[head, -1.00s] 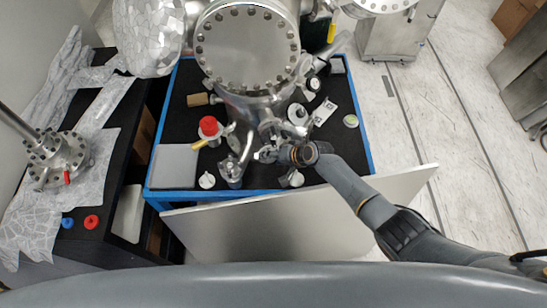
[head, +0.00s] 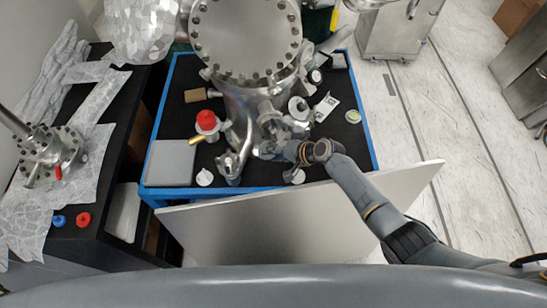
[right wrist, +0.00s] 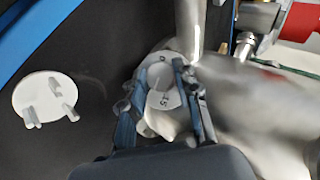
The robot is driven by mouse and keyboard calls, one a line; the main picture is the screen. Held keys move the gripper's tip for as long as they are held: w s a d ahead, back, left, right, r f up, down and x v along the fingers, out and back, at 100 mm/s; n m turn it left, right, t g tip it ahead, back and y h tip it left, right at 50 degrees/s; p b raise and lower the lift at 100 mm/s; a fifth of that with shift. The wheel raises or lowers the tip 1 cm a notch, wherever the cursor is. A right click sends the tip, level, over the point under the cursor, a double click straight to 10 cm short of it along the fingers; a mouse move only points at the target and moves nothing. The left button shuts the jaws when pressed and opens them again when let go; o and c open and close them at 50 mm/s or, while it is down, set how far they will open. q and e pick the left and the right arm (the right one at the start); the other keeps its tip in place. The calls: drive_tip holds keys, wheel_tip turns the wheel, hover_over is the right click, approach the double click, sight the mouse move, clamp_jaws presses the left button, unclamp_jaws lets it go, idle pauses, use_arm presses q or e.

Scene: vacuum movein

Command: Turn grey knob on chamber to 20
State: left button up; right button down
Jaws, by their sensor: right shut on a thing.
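The steel chamber (head: 250,100) with a round bolted flange stands on the black-topped blue table in the head view. My right gripper (head: 268,149) reaches its lower front from the right. In the right wrist view, my right gripper (right wrist: 160,105) has its two fingers on either side of a grey knob (right wrist: 159,82) and is shut on it. The other markings are partly hidden or too small to read. My left gripper is in neither current view.
A red-capped part (head: 206,121) and a grey square pad (head: 171,163) lie left of the chamber. A white disc with pegs (right wrist: 45,97) lies left of the gripper in the wrist view. A large pale panel (head: 290,219) stands along the table's front.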

drive_tip(key=m+y+b, duration=0.1)
drive_tip(key=b, duration=0.1)
drive_tip(key=f+m+b, duration=0.1)
drive_tip(key=b, duration=0.1)
drive_tip(key=shift+d+t+y, duration=0.1)
drive_tip(key=shift+t+y, duration=0.2)
drive_tip(key=shift+y, duration=0.1)
drive_tip(key=shift+r+m+t+y+b, duration=0.15)
drive_tip(key=shift+m+t+y+b, duration=0.2)
drive_tip(key=shift+b, duration=0.6)
drive_tip(key=shift+r+m, duration=0.15)
drive_tip(key=shift+m, duration=0.1)
drive_tip(key=c, duration=1)
unclamp_jaws()
